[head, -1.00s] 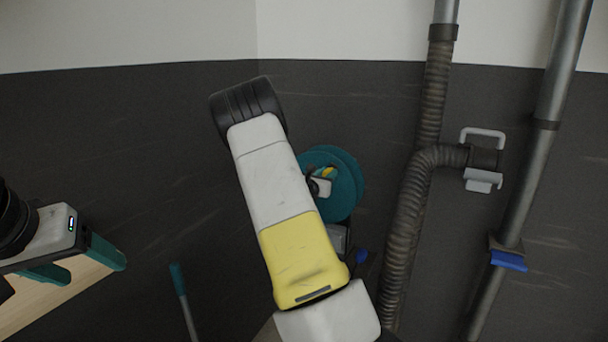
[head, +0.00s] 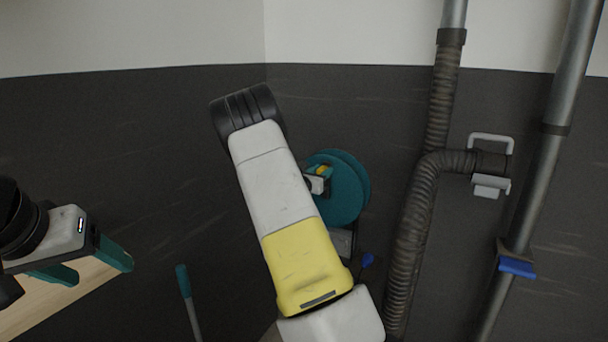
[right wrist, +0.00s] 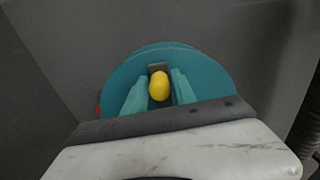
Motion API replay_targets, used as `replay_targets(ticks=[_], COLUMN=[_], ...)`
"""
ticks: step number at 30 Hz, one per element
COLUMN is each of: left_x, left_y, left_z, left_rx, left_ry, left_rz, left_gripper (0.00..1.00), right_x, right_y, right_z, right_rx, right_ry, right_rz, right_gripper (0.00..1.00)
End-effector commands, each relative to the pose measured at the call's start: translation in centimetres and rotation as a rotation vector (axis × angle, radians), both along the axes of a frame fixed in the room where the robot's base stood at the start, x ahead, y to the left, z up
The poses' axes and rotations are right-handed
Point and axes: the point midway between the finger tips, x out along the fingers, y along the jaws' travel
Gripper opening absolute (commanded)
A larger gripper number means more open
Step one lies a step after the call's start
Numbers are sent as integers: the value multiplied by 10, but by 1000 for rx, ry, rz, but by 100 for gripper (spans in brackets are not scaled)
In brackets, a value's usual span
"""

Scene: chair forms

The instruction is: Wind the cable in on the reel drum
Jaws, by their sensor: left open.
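The reel drum (head: 348,190) is a teal disc on the dark wall, partly hidden behind my right arm in the head view. In the right wrist view the drum (right wrist: 215,75) fills the middle, with a yellow knob (right wrist: 159,86) in front of it. My right gripper (right wrist: 159,82) has its two teal fingers on either side of the knob, closed on it. The knob (head: 322,170) and the gripper (head: 318,182) show small in the head view. My left gripper (head: 92,265) is open and empty at the left, far from the drum. I cannot make out the cable.
A ribbed hose (head: 410,225) and a metal pipe (head: 550,130) with a blue clip (head: 517,267) run down right of the drum. A grey bracket (head: 490,182) joins the hose. A pale wooden surface (head: 45,300) lies under my left gripper. A teal-handled pole (head: 184,285) stands below.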

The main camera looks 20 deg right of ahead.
Motion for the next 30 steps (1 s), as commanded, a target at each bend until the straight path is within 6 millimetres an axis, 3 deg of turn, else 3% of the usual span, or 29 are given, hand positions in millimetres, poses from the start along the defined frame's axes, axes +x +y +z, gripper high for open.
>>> replay_targets(ticks=[5, 15, 26, 30], left_x=[0, 0, 0, 0], left_y=[0, 0, 0, 0], left_z=[0, 0, 0, 0], left_rx=[0, 0, 0, 0], left_ry=[0, 0, 0, 0], left_rz=[0, 0, 0, 0], left_gripper=[65, 65, 65, 65], right_x=[1, 33, 37, 46], right_y=[1, 27, 29, 37], right_z=[0, -8, -9, -18], right_rx=[0, 0, 0, -1], right_ry=[0, -1, 0, 1], right_rz=[1, 2, 0, 2], right_gripper=[32, 32, 32, 32])
